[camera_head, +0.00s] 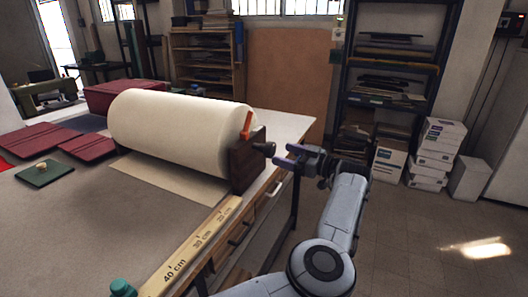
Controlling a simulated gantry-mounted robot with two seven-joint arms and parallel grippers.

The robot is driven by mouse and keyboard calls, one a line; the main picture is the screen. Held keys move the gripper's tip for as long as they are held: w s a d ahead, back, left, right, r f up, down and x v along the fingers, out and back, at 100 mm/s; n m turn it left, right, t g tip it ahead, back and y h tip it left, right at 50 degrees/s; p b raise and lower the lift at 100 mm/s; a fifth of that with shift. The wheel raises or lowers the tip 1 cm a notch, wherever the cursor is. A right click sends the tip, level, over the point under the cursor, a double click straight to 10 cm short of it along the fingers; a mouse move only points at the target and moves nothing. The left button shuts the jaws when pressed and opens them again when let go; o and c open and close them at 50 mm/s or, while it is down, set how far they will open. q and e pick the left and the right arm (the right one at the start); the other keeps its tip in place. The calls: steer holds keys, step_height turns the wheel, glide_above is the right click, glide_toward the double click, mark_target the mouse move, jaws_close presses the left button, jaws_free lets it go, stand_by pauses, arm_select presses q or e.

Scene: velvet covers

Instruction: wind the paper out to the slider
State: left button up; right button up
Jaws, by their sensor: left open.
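A large roll of cream paper (175,125) lies on the table, with a flat sheet of paper (165,180) coming out beneath it. A dark wooden end block (246,165) holds the roll's right end. It carries an orange lever (247,124) and a crank with a dark knob (265,149). A wooden ruler (190,250) marked in cm runs along the table's right edge. A teal knob (122,287) shows at its near end; I cannot tell whether it belongs to the slider. My left gripper (283,155) is open and empty, just right of the crank knob. My right gripper is out of view.
Dark red covers (88,147) and a green board (45,173) lie left of the roll. Drawers (268,197) are under the table's right edge. White boxes (436,150) and a dark shelf rack (398,60) stand behind. The floor at right is clear.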

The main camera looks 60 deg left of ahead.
mark_target(273, 151)
arm_select(q)
steer(key=b+x, duration=0.1)
steer(key=x, duration=0.6)
steer(key=shift+a, duration=0.1)
steer(key=shift+s+a+b, duration=0.2)
steer(key=shift+a+b, duration=0.1)
steer(key=shift+a, duration=0.05)
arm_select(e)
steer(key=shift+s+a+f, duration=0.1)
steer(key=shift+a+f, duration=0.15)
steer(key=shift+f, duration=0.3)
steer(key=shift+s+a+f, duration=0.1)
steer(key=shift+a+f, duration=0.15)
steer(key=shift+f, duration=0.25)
arm_select(q)
steer(key=c, duration=1.4)
steer(key=shift+r, duration=0.1)
steer(key=shift+c, duration=0.4)
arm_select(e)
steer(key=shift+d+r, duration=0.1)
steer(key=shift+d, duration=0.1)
